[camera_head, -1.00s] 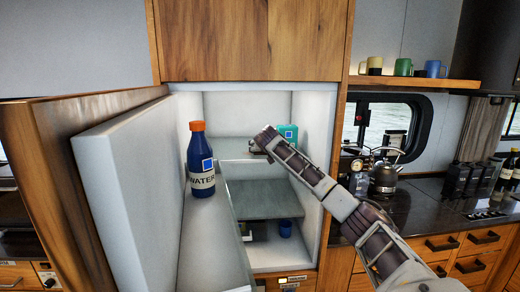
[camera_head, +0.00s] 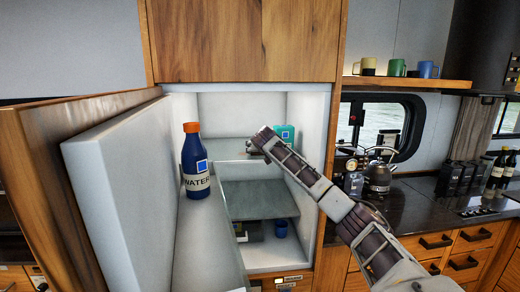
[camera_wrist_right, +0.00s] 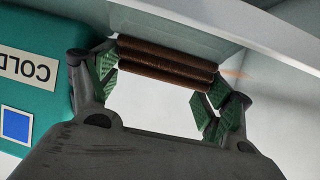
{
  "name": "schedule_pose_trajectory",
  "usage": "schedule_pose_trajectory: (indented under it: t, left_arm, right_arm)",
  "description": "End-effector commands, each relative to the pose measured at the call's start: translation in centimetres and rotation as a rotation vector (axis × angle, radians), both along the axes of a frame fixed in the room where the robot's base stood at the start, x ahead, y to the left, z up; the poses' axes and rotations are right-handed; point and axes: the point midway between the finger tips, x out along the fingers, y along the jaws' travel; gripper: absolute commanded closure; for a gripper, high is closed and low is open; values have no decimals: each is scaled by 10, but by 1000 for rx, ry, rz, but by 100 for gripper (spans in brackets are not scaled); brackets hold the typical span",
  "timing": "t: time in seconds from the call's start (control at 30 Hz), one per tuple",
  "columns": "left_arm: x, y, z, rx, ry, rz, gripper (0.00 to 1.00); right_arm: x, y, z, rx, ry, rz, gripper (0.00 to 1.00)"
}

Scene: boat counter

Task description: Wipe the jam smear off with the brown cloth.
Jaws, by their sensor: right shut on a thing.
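My right gripper (camera_head: 256,146) reaches into the open fridge at the upper glass shelf (camera_head: 229,149). In the right wrist view its green-padded fingers are shut on the brown cloth (camera_wrist_right: 165,60), which is a folded or rolled bundle spanning between them. The cloth is close to a pale surface, but I cannot tell whether it touches. A faint orange-red streak (camera_wrist_right: 236,73) shows just right of the cloth; it may be part of the jam smear. The rest of any smear is hidden or too small to see. My left gripper is not in view.
A teal container (camera_head: 287,132), labelled COLD in the wrist view (camera_wrist_right: 30,70), stands close beside the right gripper. A blue water bottle (camera_head: 196,165) with an orange cap stands on the door shelf. The open door (camera_head: 115,190) is at left. A blue cup (camera_head: 281,229) is lower down.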

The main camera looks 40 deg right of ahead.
Motion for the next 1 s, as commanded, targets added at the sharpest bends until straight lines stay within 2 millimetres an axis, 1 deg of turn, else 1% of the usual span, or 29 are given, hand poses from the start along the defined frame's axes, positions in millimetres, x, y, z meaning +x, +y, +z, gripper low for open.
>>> schedule_pose_trajectory:
  t: [0.6,1.0]
  left_arm:
    - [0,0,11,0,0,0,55]
    - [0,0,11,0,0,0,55]
  right_arm:
    - [16,27,0,2,0,2,44]
    - [18,30,0,1,-1,1,44]
